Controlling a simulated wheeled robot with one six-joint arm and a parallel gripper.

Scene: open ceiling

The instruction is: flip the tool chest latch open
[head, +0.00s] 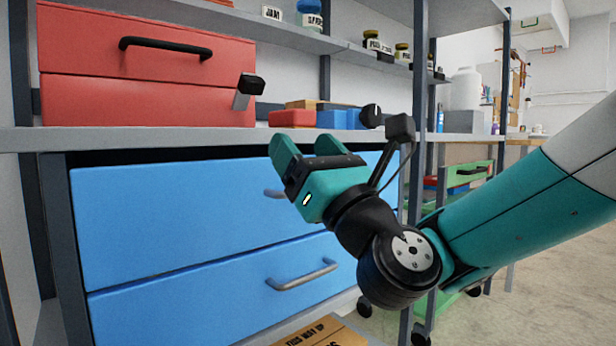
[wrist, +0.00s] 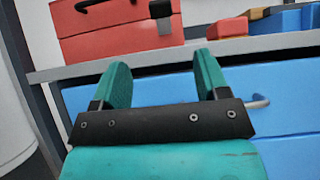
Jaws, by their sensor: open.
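The red tool chest (head: 140,100) sits on the shelf at the upper left of the head view, and it also shows at the top of the wrist view (wrist: 105,42). Its latch (head: 246,92) is a short grey lever with a black end, at the right of the chest's front, tilted up and outward. In the wrist view the latch (wrist: 161,14) shows above the space between my fingers. My gripper (head: 305,143) is open and empty, below and right of the latch in the head view, apart from it. It points toward the chest side (wrist: 161,62).
The shelf board (head: 150,138) runs under the chest, its front edge close to my fingers. Blue drawers (head: 180,220) with grey handles lie below. Small red and blue bins (head: 335,119) stand right of the chest. A metal post (head: 420,90) rises behind my wrist.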

